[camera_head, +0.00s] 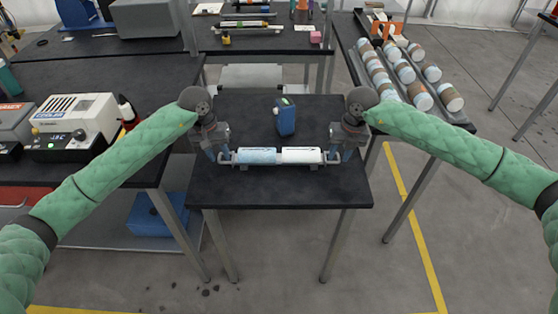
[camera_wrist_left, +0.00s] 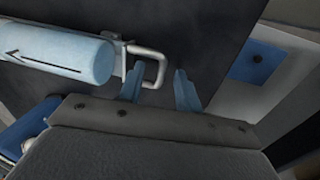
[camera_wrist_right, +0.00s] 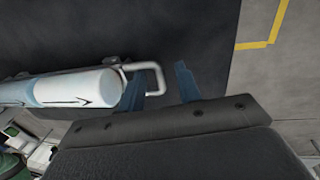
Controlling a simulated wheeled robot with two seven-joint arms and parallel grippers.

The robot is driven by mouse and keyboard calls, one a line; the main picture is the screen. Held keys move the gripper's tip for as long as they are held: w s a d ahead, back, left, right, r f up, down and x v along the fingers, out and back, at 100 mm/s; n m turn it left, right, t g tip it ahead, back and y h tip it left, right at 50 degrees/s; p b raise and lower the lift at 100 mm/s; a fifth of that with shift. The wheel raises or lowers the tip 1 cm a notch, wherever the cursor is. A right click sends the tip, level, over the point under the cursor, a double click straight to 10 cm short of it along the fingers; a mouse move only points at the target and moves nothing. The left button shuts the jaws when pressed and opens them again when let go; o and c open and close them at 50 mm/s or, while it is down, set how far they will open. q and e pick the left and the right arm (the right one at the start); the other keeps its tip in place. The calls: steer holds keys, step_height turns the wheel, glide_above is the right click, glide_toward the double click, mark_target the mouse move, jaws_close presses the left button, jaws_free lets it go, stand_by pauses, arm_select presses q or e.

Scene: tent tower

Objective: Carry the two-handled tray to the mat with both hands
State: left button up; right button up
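The tray is a narrow grey frame with a metal handle at each end, on the black table (camera_head: 225,190). A light blue cylinder (camera_head: 257,156) and a white cylinder (camera_head: 301,155) lie end to end in it. My left gripper (camera_wrist_left: 158,68) is open, with its fingers on either side of the bar of the left handle (camera_wrist_left: 157,50). My right gripper (camera_wrist_right: 158,75) is open, with its fingers on either side of the bar of the right handle (camera_wrist_right: 152,66). Finger contact with the handles cannot be told. I cannot make out a mat.
A blue device (camera_head: 286,117) stands behind the tray on the same table. A black bench (camera_head: 110,75) with a chiller (camera_head: 72,125) is at left. A rack of white and brown cylinders (camera_head: 400,70) is at right. Bare table lies in front of the tray.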

arm_select(q)
jaws_close()
arm_select(e)
jaws_close()
arm_select(q)
steer(key=shift+r, duration=0.15)
arm_select(e)
steer(key=shift+r, duration=0.15)
